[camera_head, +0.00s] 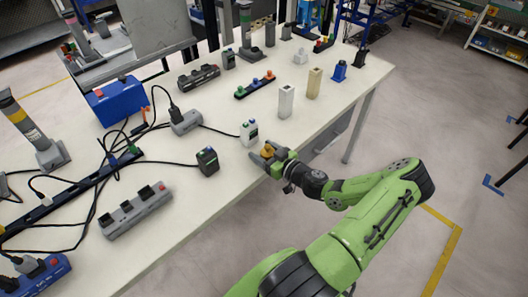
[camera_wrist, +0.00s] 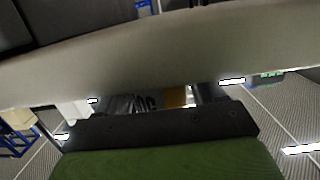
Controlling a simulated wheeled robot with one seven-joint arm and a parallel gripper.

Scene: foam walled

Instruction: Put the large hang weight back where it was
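A small brass-coloured piece, which looks like the hang weight (camera_head: 268,151), shows at my gripper (camera_head: 270,159) near the table's front edge. The dark fingers sit on either side of it and appear shut on it; most of it is hidden by them. In the wrist view, a brown-orange patch of the weight (camera_wrist: 176,97) shows between the dark finger parts (camera_wrist: 172,102). The table edge fills much of that view. Whether the weight touches the tabletop cannot be told.
On the white table (camera_head: 225,205), a white device (camera_head: 249,132) and a black device (camera_head: 208,160) stand left of my gripper. A white block (camera_head: 285,101), a beige block (camera_head: 313,83) and a blue item (camera_head: 340,71) stand further back. Cables and power strips crowd the left.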

